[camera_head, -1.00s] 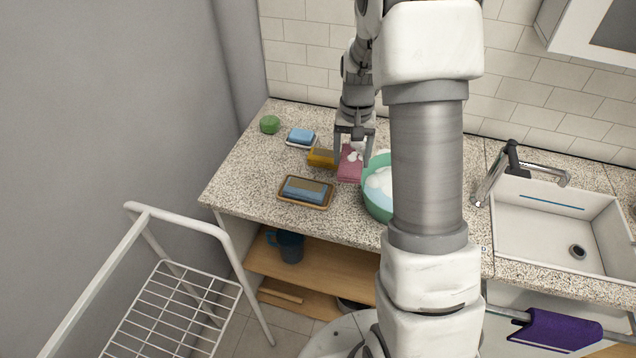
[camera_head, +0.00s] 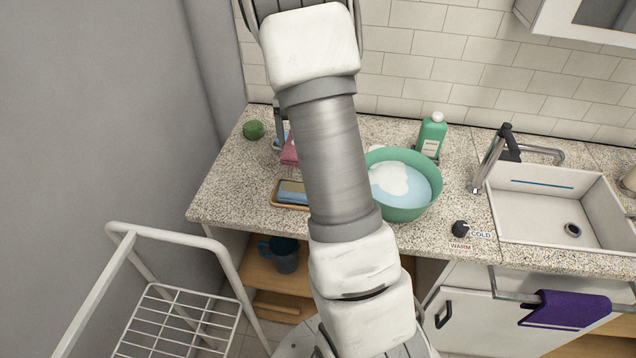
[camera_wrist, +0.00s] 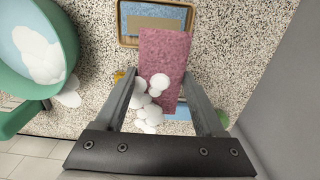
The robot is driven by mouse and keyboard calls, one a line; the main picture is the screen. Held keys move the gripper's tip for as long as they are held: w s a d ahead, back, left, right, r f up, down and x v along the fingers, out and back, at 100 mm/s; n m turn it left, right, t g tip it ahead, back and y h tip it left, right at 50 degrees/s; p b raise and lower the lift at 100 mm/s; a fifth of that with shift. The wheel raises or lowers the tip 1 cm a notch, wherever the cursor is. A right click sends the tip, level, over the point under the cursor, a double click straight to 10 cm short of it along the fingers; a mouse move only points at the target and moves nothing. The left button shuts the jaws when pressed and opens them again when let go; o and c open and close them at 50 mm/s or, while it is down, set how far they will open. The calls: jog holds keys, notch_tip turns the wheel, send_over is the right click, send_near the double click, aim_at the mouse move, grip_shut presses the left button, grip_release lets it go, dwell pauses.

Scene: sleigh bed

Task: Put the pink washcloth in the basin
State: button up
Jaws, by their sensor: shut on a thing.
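The pink washcloth (camera_wrist: 165,62) is between my gripper's fingers (camera_wrist: 158,92) in the wrist view, with white foam on its face. My gripper is shut on it and appears to hold it above the counter. In the head view the washcloth (camera_head: 290,151) shows only in part at the left of my arm, which hides most of the gripper. The green basin (camera_head: 408,212) stands on the counter to the right of my arm, holding bluish water and foam. Its rim also shows at the left of the wrist view (camera_wrist: 68,38).
A wooden tray (camera_head: 276,203) with a blue-and-tan sponge lies in front of the washcloth. A green round thing (camera_head: 253,130) sits at the back left. A green bottle (camera_head: 431,137) stands behind the basin. The sink (camera_head: 545,215) and faucet (camera_head: 493,160) are at the right.

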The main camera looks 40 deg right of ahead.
jog(key=shift+w+a+f, duration=0.2)
jog(key=shift+w+a, duration=0.1)
jog(key=shift+a, duration=0.1)
send_over(254, 188)
notch_tip(254, 188, down, 7)
jog(key=shift+r, duration=0.15)
jog(key=shift+f+p, duration=0.3)
jog(key=shift+f, duration=1.65)
jog(key=shift+f, duration=0.2)
jog(key=o, duration=1.3)
